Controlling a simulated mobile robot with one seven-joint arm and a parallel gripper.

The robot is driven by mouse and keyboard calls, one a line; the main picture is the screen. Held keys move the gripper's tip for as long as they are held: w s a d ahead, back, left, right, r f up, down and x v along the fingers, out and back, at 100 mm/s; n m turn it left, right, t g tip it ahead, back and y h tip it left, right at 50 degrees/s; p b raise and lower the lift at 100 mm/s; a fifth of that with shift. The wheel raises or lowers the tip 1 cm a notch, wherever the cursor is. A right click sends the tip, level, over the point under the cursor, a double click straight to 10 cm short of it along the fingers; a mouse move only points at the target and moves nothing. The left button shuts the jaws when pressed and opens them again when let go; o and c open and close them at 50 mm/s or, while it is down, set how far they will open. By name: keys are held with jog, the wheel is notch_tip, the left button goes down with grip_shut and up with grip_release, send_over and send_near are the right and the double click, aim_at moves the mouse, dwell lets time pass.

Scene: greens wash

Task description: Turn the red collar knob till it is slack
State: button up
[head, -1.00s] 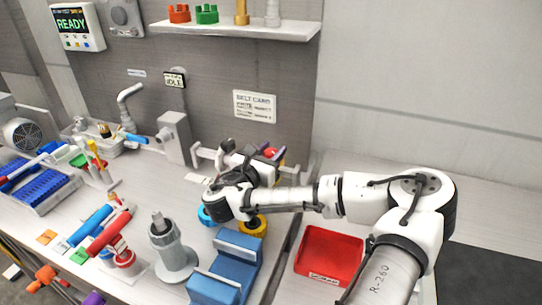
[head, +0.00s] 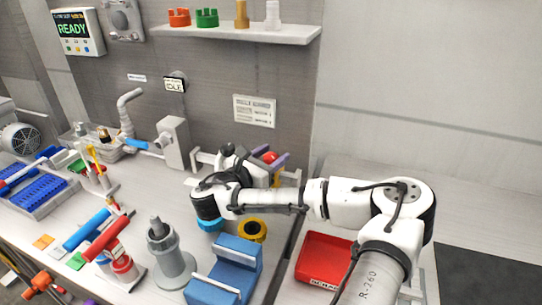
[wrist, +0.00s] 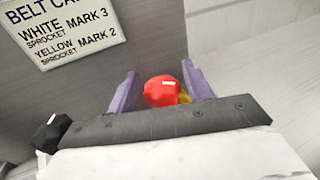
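The red collar knob (wrist: 161,91) is faceted and has a small white mark. It shows between the two purple fingers of my gripper (wrist: 162,88) in the wrist view, with a narrow gap visible on each side. My gripper looks open and not closed on it. In the head view the red knob (head: 269,157) is a small red spot by the purple fingers (head: 279,164), at the back of the bench. My wrist hides much of the mechanism around it. A bit of yellow (wrist: 185,98) shows just behind the knob in the wrist view.
A belt card (head: 254,111) hangs on the wall above. A blue block (head: 238,252), a yellow ring (head: 252,231) and a grey stand (head: 171,262) are under or near my arm. A red tray (head: 324,260) lies to the right. A shelf (head: 290,34) runs overhead.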

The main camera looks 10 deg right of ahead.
aim_at(271, 156)
jog(key=shift+o, duration=0.5)
jog(key=shift+r, duration=0.1)
jog(key=shift+r, duration=0.2)
notch_tip(271, 156, up, 20)
jog(key=b, duration=0.3)
jog(key=shift+f, duration=0.25)
